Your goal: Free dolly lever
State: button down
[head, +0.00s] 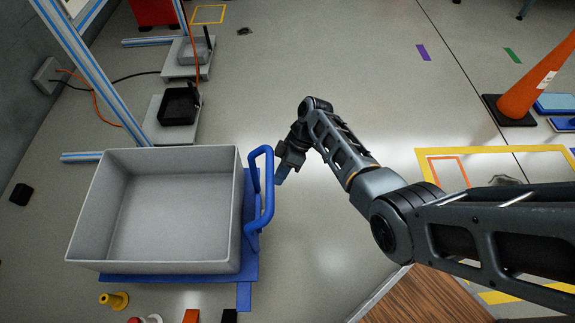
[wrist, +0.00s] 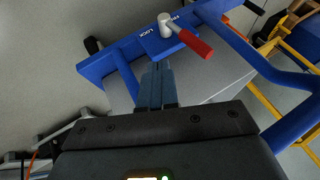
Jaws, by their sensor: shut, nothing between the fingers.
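The blue dolly (head: 180,279) carries a grey bin (head: 88,215) and has a blue push handle (head: 267,190) on its right side. In the wrist view, the dolly lever (wrist: 192,40) has a red grip and a pale metal pivot on the blue deck edge (wrist: 100,66). Its grip points to the lower right. The word LOCK shows left of the pivot; another label above it is partly hidden. My gripper (head: 281,178) is just right of the handle. Its blue fingers (wrist: 157,68) are shut and empty, below and left of the lever, with no visible contact. The lever is not discernible in the head view.
The handle bars (wrist: 285,75) stand close to my gripper. A wooden surface (head: 425,298) is at the lower right. An orange cone (head: 535,82) stands far right. Small coloured items, including a yellow knob (head: 114,300), lie in front of the dolly.

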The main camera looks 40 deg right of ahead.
jog(key=shift+s+a+f, duration=0.3)
jog(key=shift+s+a, duration=0.15)
jog(key=shift+a, duration=0.2)
jog(key=shift+s+a+f, duration=0.25)
jog(key=shift+s+a, duration=0.2)
jog(key=shift+a, duration=0.15)
jog(key=shift+s+a+f, duration=0.3)
jog(key=shift+s+a, duration=0.15)
jog(key=shift+a, duration=0.2)
jog(key=shift+s, duration=0.1)
jog(key=shift+s+a+p, duration=0.65)
jog(key=shift+s+p, duration=0.2)
jog(key=shift+s+a+p, duration=0.6)
jog(key=shift+s+p, duration=0.2)
jog(key=shift+s, duration=0.05)
jog(key=p+v, duration=0.3)
jog(key=v, duration=0.5)
jog(key=shift+w, duration=0.2)
